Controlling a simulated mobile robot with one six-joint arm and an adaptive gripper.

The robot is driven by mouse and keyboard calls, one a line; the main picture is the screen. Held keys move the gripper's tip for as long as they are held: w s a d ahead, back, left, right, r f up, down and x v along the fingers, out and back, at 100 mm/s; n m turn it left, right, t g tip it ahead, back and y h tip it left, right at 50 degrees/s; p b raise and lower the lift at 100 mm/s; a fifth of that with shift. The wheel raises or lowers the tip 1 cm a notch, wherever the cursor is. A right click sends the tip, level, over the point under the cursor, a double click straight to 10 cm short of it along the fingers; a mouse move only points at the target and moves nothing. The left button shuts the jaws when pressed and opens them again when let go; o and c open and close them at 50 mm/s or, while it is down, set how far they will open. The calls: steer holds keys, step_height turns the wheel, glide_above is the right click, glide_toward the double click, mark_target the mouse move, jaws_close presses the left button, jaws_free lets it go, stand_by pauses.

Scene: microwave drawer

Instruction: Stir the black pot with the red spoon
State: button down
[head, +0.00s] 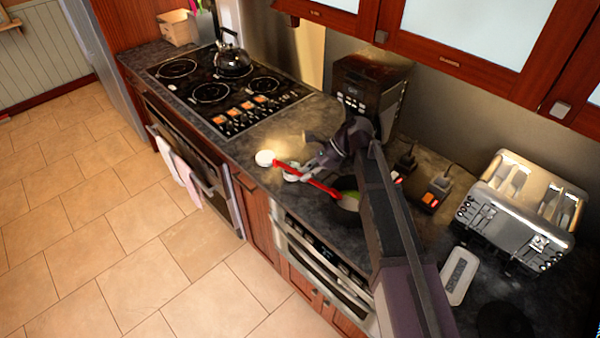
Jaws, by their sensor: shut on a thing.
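The red spoon (322,188) shows as a long red bar slanting down to the right over the counter. My gripper (296,174) is shut on it near its left part. A round white piece (265,158) shows at the spoon's left end; I cannot tell whether it belongs to the spoon. The black pot (345,213) stands on the dark counter right of my gripper, with something green and yellow in it. My arm hides its right part. The spoon's right end is at the pot's near rim; I cannot tell whether it touches.
The black cooktop (225,90) with a kettle (233,62) is at the left. A dark coffee machine (368,85) stands behind my gripper. A silver toaster (522,210) and a white flat box (459,275) are on the right. Cabinets hang above the counter.

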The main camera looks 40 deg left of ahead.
mark_target(320, 184)
steer(key=shift+w+d+f+b, duration=0.45)
steer(key=shift+w+f+b, duration=0.15)
steer(key=shift+f+b, duration=0.25)
steer(key=shift+w+d+f+b, duration=0.4)
steer(key=shift+w+f+b, duration=0.15)
steer(key=shift+f+b, duration=0.25)
steer(key=shift+w+d+f+b, duration=0.45)
steer(key=shift+w+f+b, duration=0.15)
steer(key=shift+f+b, duration=0.2)
steer(key=shift+d, duration=0.15)
